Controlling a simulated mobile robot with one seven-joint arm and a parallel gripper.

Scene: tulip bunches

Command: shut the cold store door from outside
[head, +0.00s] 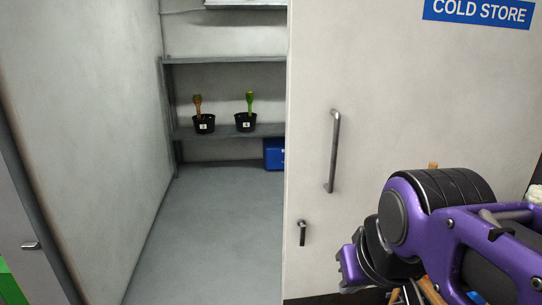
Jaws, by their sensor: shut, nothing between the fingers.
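The cold store door (390,80) is a pale panel filling the right half of the head view. A blue COLD STORE sign (478,12) is at its top. It has a long upright bar handle (334,150) and a small lower handle (302,233) near its left edge. To the left of that edge the doorway is open, and the inside of the store shows. My gripper (350,268), on the purple arm, is in front of the door at lower right. It is shut and empty, below and right of the bar handle; I cannot tell whether it touches the door.
Inside, a grey shelf (222,131) holds two black pots (204,123) (246,122) with plants. A blue crate (274,153) sits below. The grey floor (215,225) in the opening is clear. A pale wall (85,110) bounds it on the left.

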